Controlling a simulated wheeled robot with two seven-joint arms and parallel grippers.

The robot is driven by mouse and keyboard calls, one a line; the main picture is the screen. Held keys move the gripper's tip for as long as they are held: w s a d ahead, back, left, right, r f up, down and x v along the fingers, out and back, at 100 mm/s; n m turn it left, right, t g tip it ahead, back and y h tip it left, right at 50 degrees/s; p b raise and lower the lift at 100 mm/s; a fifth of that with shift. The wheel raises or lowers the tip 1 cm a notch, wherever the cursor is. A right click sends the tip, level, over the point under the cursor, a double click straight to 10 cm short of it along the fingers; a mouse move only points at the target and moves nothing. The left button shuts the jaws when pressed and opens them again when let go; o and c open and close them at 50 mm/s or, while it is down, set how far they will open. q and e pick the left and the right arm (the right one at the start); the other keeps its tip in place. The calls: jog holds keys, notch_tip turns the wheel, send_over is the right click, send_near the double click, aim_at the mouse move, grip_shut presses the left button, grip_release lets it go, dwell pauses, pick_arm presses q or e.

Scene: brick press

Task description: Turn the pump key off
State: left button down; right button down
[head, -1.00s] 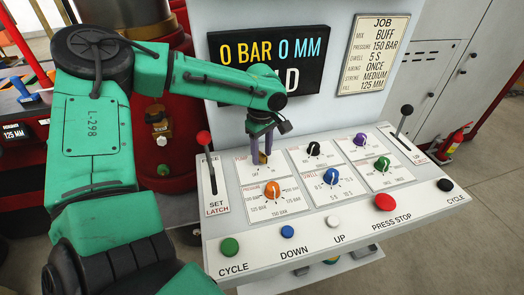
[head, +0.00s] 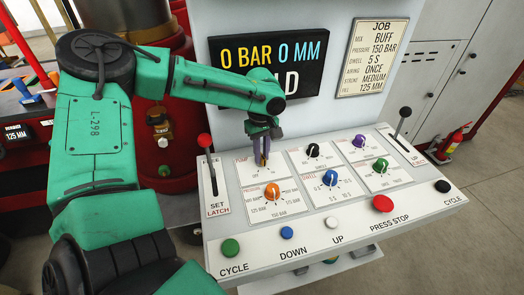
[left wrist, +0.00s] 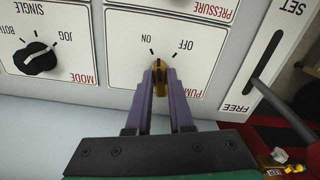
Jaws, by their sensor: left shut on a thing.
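The pump key (left wrist: 160,80) is a small brass-coloured key on the white PUMP panel (left wrist: 120,75). My left gripper (left wrist: 160,85) has its two purple fingers shut on it, one on each side. In the left wrist view the panel's lettering is upside down, with OFF and ON printed near the key. The key stands nearly upright in that view; which mark it is set to I cannot tell for sure. In the head view the left gripper (head: 262,152) reaches down to the console's upper left panel, and its fingers mostly hide the key. My right gripper is not in view.
The orange pressure knob (head: 272,191) is just in front of the left gripper. The red-topped SET/LATCH lever (head: 206,142) stands to its left, and the black mode knob (head: 313,150) to its right. The display (head: 266,60) above reads 0 BAR 0 MM, its lower line partly hidden.

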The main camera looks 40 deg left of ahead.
pick_arm(q)
jog(key=m+p, duration=0.1)
jog(key=m, duration=0.3)
jog(key=shift+r+m, duration=0.1)
jog(key=shift+m, duration=0.2)
jog(key=m, duration=0.4)
jog(key=shift+a+p, duration=0.15)
jog(key=shift+p, duration=0.25)
jog(key=c, duration=0.8)
grip_release()
jog(key=shift+s, duration=0.1)
notch_tip(320, 180, up, 14)
jog(key=b, duration=0.1)
jog(key=shift+r, duration=0.2)
